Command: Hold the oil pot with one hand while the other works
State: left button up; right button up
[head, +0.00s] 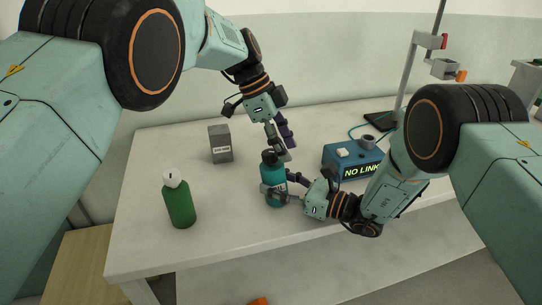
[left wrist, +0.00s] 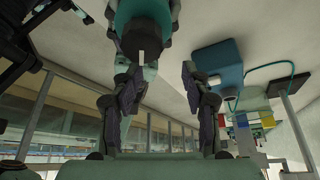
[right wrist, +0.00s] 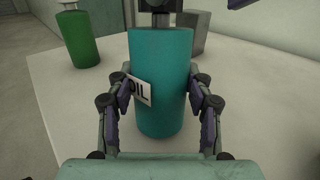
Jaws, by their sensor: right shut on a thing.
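The oil pot is a teal bottle (head: 275,186) with a black cap, upright near the table's front edge. In the right wrist view the pot (right wrist: 165,75) carries a partly covered white label ending in "IL". My right gripper (head: 284,186) is shut on the pot's body, one finger on each side (right wrist: 160,105). My left gripper (head: 281,143) points down just above the cap, its fingers apart and nothing between them. In the left wrist view the pot (left wrist: 142,18), with a pale spout, shows beyond the open fingers (left wrist: 161,82).
A green bottle (head: 180,203) with a white cap stands to the left on the white table (head: 230,235). A grey labelled block (head: 220,145) stands behind. A blue box (head: 350,160) reading "NO LINK" is close to the right. A clamp stand (head: 411,70) rises at the back right.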

pick_arm(q)
jog(key=shift+r, duration=2.05)
